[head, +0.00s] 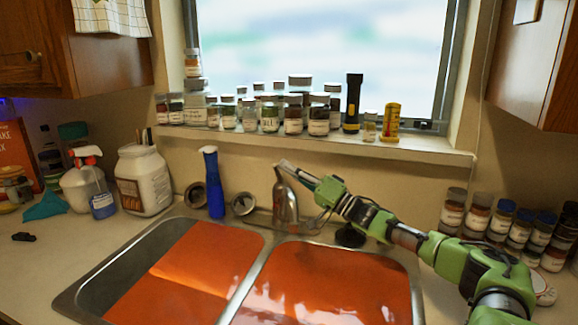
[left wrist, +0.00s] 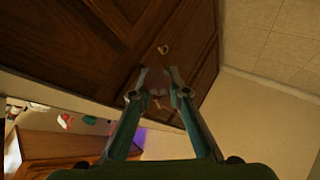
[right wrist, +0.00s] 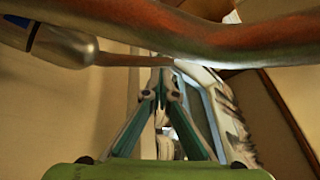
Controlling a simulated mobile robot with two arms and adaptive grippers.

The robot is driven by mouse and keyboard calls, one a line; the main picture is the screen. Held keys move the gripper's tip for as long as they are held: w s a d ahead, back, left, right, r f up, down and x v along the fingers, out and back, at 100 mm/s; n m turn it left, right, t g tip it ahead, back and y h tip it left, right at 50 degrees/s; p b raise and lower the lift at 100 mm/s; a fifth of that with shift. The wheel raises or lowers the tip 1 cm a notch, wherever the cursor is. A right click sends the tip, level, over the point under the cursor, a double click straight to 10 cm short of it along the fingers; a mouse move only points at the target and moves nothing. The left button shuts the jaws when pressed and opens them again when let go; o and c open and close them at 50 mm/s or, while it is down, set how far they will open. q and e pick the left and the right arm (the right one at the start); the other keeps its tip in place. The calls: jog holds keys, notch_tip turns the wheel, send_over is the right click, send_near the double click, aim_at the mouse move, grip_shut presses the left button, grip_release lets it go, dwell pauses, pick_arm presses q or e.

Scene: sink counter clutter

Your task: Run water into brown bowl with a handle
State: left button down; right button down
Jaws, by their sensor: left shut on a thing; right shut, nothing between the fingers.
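The steel faucet (head: 287,207) stands behind the sink, at the divider between its two basins. My right gripper (head: 299,175) is shut and empty beside the top of the faucet; whether it touches the lever is unclear. In the right wrist view its fingers (right wrist: 161,97) meet below a reddish-brown curved shape. My left gripper (left wrist: 158,97) is outside the head view. In the left wrist view it is shut on a small brownish thing (left wrist: 158,80), with dark wooden cabinet doors beyond. I cannot tell whether this is the brown bowl; no such bowl is clear in the head view.
The sink (head: 250,280) has orange-looking basins with no bowl visible inside. A blue bottle (head: 213,185) and round metal dishes stand behind it. Jars (head: 292,115) and a flashlight (head: 352,105) fill the sill. More jars (head: 500,220) stand at right, and a white tub (head: 142,180) at left.

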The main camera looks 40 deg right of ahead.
jog(key=shift+a+f, duration=0.25)
jog(key=shift+f, duration=0.35)
jog(key=r+v, duration=0.1)
jog(key=v, duration=0.6)
jog(key=shift+s+d, duration=0.2)
dwell(0.3)
